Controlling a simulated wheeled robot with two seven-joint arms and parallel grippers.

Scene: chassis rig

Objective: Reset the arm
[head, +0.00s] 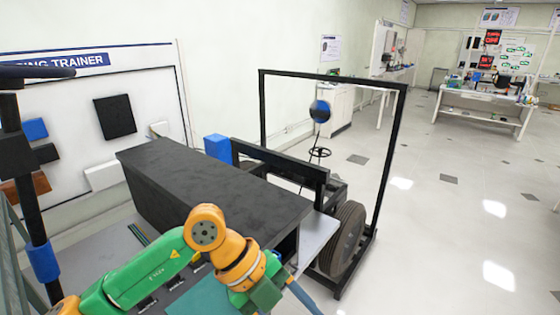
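A green and orange arm (150,275) comes in from the bottom left of the head view. It bends at an orange joint (205,228), and a second orange joint (238,262) leads down to a green part (265,294) at the bottom edge. No fingers show at its end; the rest is cut off by the frame. No second arm or gripper shows.
A dark box (195,180) stands just beyond the arm. A black frame (390,165) with a wheel (345,235) and a blue ball (320,111) is right of it. A white trainer board (85,160) stands left. Floor (450,220) at right is clear.

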